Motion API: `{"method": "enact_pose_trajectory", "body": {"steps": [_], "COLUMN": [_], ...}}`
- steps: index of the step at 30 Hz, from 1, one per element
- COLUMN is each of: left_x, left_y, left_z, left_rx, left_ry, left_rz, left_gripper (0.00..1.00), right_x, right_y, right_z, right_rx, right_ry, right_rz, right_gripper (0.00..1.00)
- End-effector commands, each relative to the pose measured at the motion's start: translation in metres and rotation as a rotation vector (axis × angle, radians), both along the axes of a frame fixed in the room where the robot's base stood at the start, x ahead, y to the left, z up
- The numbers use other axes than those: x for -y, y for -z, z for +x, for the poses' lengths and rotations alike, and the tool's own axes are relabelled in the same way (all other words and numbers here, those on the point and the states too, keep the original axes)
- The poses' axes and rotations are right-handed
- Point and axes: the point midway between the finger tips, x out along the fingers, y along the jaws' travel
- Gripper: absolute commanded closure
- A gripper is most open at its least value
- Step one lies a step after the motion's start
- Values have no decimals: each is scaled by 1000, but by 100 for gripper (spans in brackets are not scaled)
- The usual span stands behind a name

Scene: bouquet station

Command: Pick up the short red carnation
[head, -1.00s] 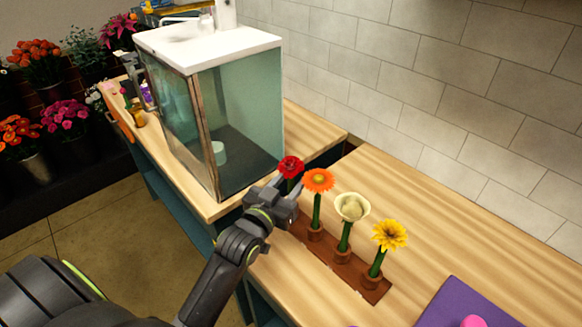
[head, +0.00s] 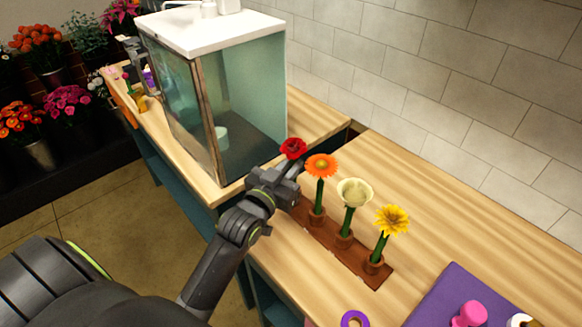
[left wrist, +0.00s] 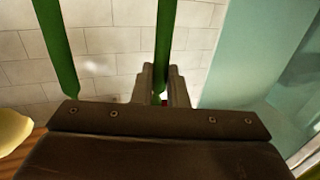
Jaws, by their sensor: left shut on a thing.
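The short red carnation (head: 293,149) stands at the left end of the flower row in the head view, its bloom just above my left gripper (head: 291,166). The left gripper is shut on its stem. In the left wrist view a green stem (left wrist: 164,45) runs between the fingers (left wrist: 160,78), with a small spot of red near their base. The carnation's lower stem is hidden by the gripper in the head view, so I cannot tell whether its end is clear of the brown wooden rack (head: 329,236). My right gripper is not in view.
An orange flower (head: 321,166), a cream flower (head: 354,193) and a yellow flower (head: 392,220) stand upright in the rack close to the right. A glass case (head: 245,90) is behind left. A purple mat (head: 440,295) lies front right. Open wood lies behind the row.

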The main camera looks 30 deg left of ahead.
Motion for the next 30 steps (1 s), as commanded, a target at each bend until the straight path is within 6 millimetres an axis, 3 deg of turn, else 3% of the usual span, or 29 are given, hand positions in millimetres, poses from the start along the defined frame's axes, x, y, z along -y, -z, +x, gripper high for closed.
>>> {"method": "enact_pose_trajectory", "body": {"steps": [21,30], "left_x": [0,0], "left_y": [-133,-168], "left_z": [0,0], "left_rx": [8,3], "left_ry": [2,1], "left_rz": [3,1], "left_gripper": [100,100], "right_x": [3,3], "right_y": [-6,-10], "right_z": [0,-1], "right_rx": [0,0], "right_ry": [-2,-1], "right_rz": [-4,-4], "right_gripper": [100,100]}}
